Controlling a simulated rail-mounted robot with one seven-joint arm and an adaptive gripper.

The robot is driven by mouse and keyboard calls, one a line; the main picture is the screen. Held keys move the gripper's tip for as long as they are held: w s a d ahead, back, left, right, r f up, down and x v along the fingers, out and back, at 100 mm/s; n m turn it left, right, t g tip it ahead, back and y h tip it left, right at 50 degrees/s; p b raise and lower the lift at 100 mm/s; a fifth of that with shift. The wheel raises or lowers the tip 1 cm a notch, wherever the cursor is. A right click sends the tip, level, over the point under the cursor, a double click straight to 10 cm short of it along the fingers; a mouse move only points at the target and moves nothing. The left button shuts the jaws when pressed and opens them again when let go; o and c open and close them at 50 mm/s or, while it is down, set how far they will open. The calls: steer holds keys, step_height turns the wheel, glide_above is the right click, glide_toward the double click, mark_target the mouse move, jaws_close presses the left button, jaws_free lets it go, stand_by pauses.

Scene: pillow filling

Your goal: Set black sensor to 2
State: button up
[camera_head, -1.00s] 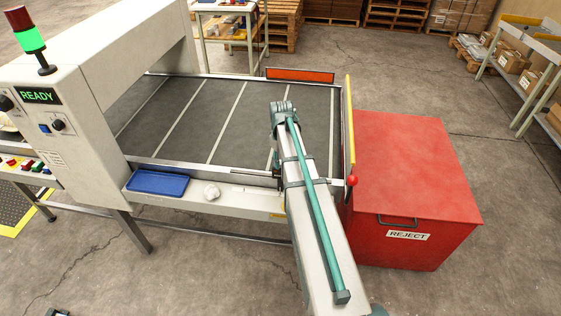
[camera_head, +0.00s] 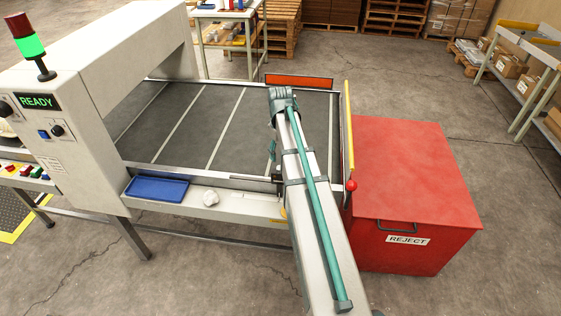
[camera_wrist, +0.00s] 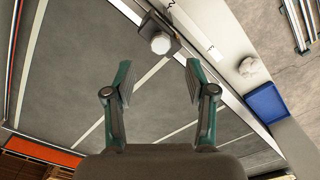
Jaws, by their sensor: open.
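The black sensor (camera_wrist: 159,34) is a small dark block with a round white knob, at the edge of the grey belt in the wrist view. A dark mark, possibly a digit, shows on the rail beside it, partly cut off by the top edge. In the wrist view my gripper (camera_wrist: 158,72) is open and empty, its teal-and-dark fingers wide apart. The sensor lies beyond the fingertips and roughly between them, apart from them. In the head view my arm hides most of the gripper, and the sensor cannot be made out clearly.
A blue tray (camera_head: 157,189) and a white crumpled lump (camera_head: 211,197) lie on the front ledge. The red reject bin (camera_head: 412,190) stands right of the grey belt (camera_head: 190,125). The machine's display (camera_head: 37,101) reads READY. The belt is bare.

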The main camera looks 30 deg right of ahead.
step_height(320, 180, up, 5)
steer(key=shift+f, duration=0.1)
stand_by(0.5)
steer(key=s+a+f+m, duration=0.1)
steer(key=s+a+f, duration=0.55)
steer(key=f, duration=0.25)
steer(key=s+a+f, duration=0.5)
steer(key=a+f, duration=0.3)
steer(key=f, duration=0.1)
steer(key=s+a+f+m, duration=0.1)
steer(key=s+a+f, duration=0.55)
steer(key=f, duration=0.35)
steer(key=s+f+g, duration=0.3)
steer(key=s+f, duration=0.5)
steer(key=s, duration=0.5)
steer(key=s+f+g, duration=0.3)
steer(key=s+f, duration=0.5)
steer(key=s, duration=0.6)
steer(key=shift+a+f+g, duration=0.2)
steer(key=shift+f+g, duration=0.05)
steer(key=shift+g, duration=0.15)
